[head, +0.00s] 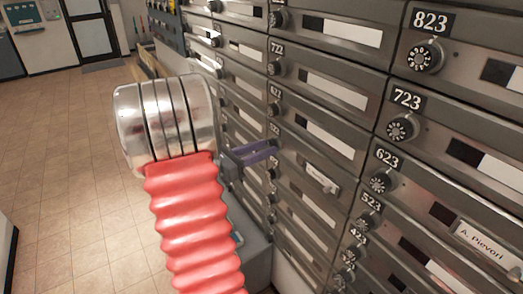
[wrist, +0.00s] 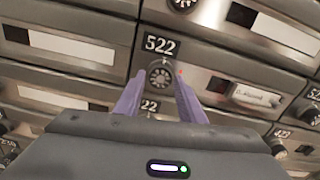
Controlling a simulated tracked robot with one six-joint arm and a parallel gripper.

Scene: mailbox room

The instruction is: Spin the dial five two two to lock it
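The dial (wrist: 159,76) for box 522 is a small round black knob with white marks, below its white-on-black number plate (wrist: 162,44) in the wrist view. My gripper (wrist: 160,82) has two purple fingers, one on each side of this dial, apart from each other. I cannot tell whether they touch its rim. In the head view my gripper (head: 256,152) reaches the wall of boxes near the 522 plate (head: 273,130), and its fingers hide much of the dial there.
Grey mailbox doors with dials fill the right side. Close by are dial 622's plate (head: 276,92), dial 623 (head: 380,184) and dial 723 (head: 402,128). A name card (wrist: 257,96) sits right of dial 522. Tiled floor (head: 70,150) is open at left.

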